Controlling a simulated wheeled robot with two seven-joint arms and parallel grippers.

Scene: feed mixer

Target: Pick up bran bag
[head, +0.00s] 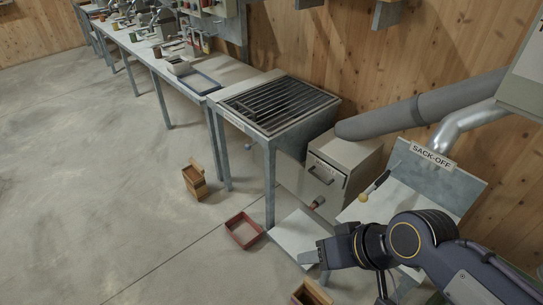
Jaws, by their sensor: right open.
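I cannot make out a bran bag in the head view. My right gripper (308,257) is at the lower right, over a pale flat surface (291,229) beside the grated table. It is open, and I see nothing between its fingers. My right arm comes in from the lower right and hides part of the sack-off station (447,180), which carries a "SACK-OFF" sign. My left gripper is not in view.
A grated metal table (279,104) stands in the middle, with a grey drawer cabinet (325,176) to its right. A red tray (243,231), a wooden box (194,182) and another wooden box (312,294) are low down. A long bench runs back left. The concrete floor at left is clear.

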